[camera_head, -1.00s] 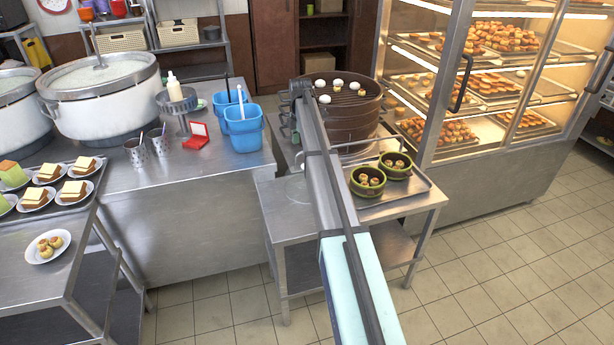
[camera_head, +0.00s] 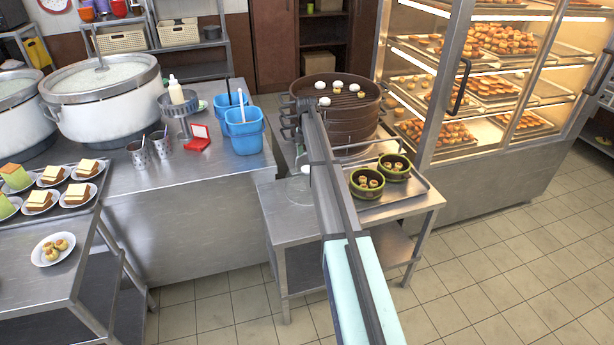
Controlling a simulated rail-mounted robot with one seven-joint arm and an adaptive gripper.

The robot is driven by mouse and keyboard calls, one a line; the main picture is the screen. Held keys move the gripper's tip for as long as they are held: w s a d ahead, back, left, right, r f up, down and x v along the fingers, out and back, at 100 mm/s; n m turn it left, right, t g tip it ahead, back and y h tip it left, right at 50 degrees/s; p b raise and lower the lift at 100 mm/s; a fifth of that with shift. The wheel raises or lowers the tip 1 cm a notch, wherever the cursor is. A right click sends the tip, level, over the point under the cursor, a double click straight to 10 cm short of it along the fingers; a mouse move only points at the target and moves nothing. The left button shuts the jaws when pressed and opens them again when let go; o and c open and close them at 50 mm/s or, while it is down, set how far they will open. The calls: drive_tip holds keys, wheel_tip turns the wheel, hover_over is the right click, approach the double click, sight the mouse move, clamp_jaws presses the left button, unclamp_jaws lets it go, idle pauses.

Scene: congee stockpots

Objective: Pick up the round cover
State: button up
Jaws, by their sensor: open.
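A clear, round, glass-like cover (camera_head: 299,190) appears to lie on the left part of the small steel table (camera_head: 283,232). Its outline is faint, and my arm hides its right part. A small pale knob shows near its top, close to the arm's edge. My arm reaches forward over this table, with its far end in front of the dark stacked steamer.
The dark round steamer (camera_head: 352,112) with several white buns stands behind the table. Two green bowls (camera_head: 367,183) of small buns stand on a tray (camera_head: 412,192) right of my arm. Blue containers (camera_head: 243,134) stand on the counter at left. A glass-fronted pastry cabinet (camera_head: 480,120) stands at right.

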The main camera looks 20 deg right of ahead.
sight(307, 169)
drive_tip(key=shift+w+d+f+p, duration=0.1)
drive_tip(key=shift+f+p, duration=1.1)
drive_tip(key=shift+f, duration=1.7)
clamp_jaws()
drive_tip(key=shift+r, duration=0.15)
